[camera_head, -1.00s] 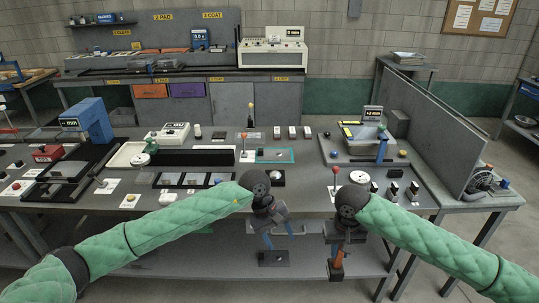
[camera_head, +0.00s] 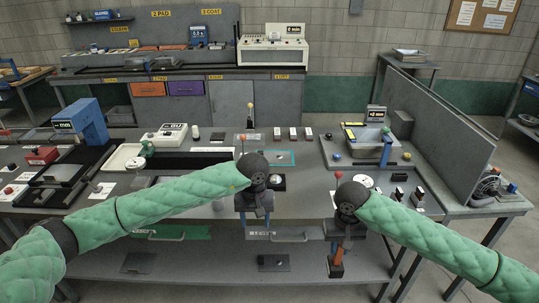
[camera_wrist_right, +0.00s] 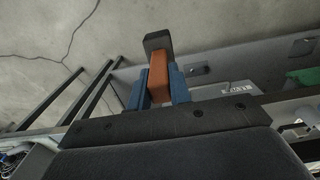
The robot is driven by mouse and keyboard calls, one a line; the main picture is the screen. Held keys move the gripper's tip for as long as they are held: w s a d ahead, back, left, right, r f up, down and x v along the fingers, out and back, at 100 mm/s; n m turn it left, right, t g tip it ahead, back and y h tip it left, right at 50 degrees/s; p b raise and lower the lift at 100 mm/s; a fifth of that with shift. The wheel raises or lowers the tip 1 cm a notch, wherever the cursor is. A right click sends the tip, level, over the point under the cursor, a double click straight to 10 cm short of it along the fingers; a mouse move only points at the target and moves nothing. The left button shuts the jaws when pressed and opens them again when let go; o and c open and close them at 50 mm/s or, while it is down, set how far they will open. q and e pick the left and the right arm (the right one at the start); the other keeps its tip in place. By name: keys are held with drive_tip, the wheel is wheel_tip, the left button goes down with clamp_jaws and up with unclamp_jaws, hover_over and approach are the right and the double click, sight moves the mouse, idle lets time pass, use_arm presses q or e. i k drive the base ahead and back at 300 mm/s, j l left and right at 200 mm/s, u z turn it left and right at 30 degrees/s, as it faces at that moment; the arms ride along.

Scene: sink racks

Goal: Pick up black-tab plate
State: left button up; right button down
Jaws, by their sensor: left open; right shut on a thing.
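A dark flat plate (camera_head: 274,263) with a small raised bit lies on the lower shelf below my left gripper. A second dark plate (camera_head: 138,263) lies on that shelf further left. I cannot tell the tab colour on either. My left gripper (camera_head: 255,225) points down at the table's front edge, open, its blue fingers apart and empty, above the first plate. My right gripper (camera_head: 340,240) is shut on an orange block with a black end (camera_head: 337,258). In the right wrist view, the orange block (camera_wrist_right: 158,78) sits between the blue fingers.
A green panel with a handle (camera_head: 165,232) and a grey labelled one (camera_head: 275,236) sit under the tabletop. The worktable (camera_head: 215,208) carries small devices, a white-green teal-edged frame (camera_head: 279,157) and a sink unit (camera_head: 370,145). A grey partition (camera_head: 440,130) stands at right.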

sight(272, 157)
drive_tip(key=i, duration=1.85)
